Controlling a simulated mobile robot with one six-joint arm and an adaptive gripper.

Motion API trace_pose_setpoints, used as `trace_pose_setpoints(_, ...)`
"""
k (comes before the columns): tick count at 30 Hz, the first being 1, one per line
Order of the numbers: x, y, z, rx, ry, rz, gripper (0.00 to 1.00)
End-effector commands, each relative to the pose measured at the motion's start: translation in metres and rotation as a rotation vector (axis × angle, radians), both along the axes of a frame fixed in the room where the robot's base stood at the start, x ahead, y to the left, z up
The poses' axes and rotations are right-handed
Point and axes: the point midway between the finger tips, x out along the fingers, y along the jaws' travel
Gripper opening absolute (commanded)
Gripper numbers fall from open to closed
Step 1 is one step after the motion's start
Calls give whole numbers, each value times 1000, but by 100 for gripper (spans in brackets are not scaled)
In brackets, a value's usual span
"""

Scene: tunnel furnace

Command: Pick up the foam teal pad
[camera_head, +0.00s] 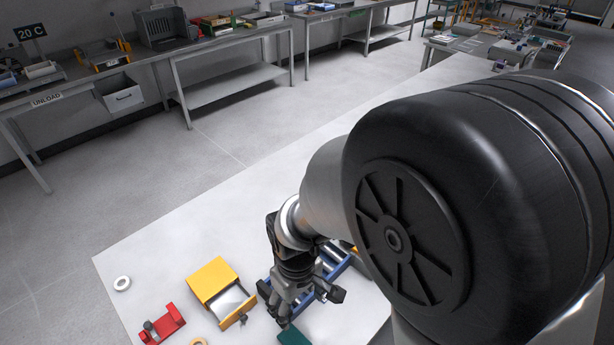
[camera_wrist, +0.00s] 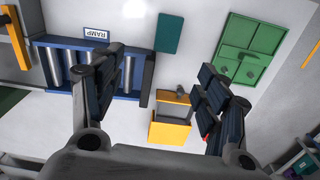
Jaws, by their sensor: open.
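The teal pad (camera_head: 293,336) lies flat on the white table at the bottom edge of the head view, partly cut off. In the wrist view the teal pad (camera_wrist: 169,33) is whole, a dark teal rectangle beyond the fingertips. My gripper (camera_head: 303,302) is above the table, close to the pad and the blue roller ramp. In the wrist view my gripper (camera_wrist: 163,68) has its fingers spread wide, with nothing between them. The pad is apart from the fingers.
The blue roller ramp (camera_wrist: 62,68), labelled RAMP, is left of the pad; a green two-door box (camera_wrist: 247,48) is right. A yellow box (camera_head: 212,278) with its drawer pulled out stands left of my gripper. A red fixture (camera_head: 163,326) and white ring (camera_head: 122,283) lie farther left.

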Motion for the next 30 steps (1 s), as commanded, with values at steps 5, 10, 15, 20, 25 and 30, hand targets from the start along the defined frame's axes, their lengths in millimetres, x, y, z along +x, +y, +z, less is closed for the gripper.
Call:
trace_pose_setpoints(5, -5, 12, -18, -14, 23, 53, 68)
trace_pose_setpoints(10, -6, 12, -50, -16, 27, 55, 68)
trace_pose_setpoints(15, -6, 12, -89, -16, 27, 54, 68)
trace_pose_setpoints(20, -6, 12, -119, -16, 26, 53, 68)
trace_pose_setpoints(25, -6, 12, -136, -13, 22, 53, 68)
trace_pose_setpoints(30, -6, 12, -148, -15, 24, 52, 68)
